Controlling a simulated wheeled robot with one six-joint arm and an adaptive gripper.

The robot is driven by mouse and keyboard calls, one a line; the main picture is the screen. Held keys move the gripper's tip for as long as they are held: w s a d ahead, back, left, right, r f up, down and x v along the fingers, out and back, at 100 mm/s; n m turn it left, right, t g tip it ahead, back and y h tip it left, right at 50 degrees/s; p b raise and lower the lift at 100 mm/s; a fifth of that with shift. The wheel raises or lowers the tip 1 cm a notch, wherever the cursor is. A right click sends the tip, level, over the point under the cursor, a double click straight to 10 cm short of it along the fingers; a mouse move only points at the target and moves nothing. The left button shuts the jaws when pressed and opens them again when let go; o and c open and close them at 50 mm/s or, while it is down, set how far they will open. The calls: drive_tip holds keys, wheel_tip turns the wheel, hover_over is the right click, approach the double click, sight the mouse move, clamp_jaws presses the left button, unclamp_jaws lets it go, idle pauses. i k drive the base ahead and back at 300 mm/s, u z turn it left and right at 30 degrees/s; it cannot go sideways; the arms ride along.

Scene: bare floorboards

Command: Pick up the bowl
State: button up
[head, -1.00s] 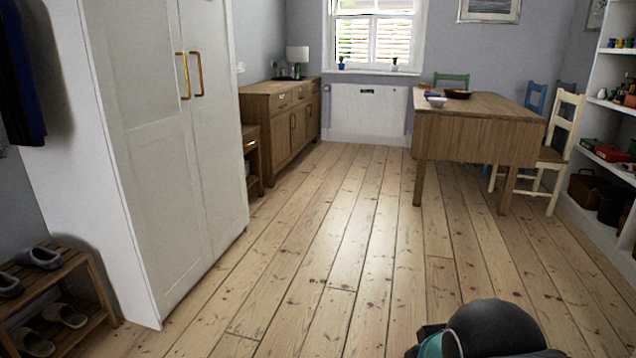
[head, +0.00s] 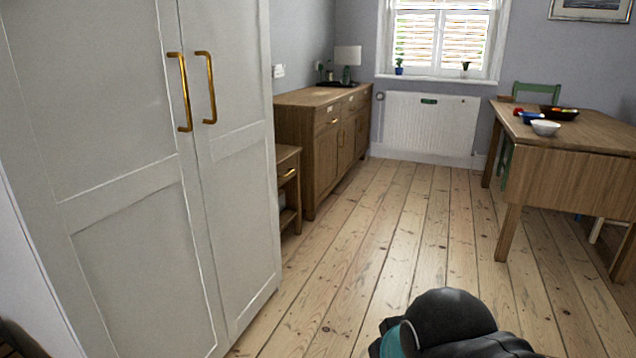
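A small white bowl (head: 545,127) stands upright on the wooden table (head: 570,170), near its left end. A wide dark bowl (head: 558,112) with something orange and red in it stands just behind. A small blue item (head: 530,117), perhaps another bowl, is beside them to the left. I cannot tell which bowl is meant. Part of my arm, dark with a teal band, shows at the bottom, far from the table. My gripper's fingers are not in view.
A white wardrobe (head: 150,190) stands close on the left. A wooden sideboard (head: 322,135) and a small side table (head: 287,190) line the left wall. Bare floorboards (head: 400,240) lie open between them and the table. A green chair (head: 537,93) is behind the table.

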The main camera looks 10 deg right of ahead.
sight(543, 129)
drive_tip(key=z, duration=0.05)
drive_tip(key=i, duration=2.2)
drive_tip(key=z, duration=0.55)
drive_tip(key=i, duration=1.9)
drive_tip(key=z, duration=1.3)
drive_tip(key=i, duration=1.35)
drive_tip(key=z, duration=0.55)
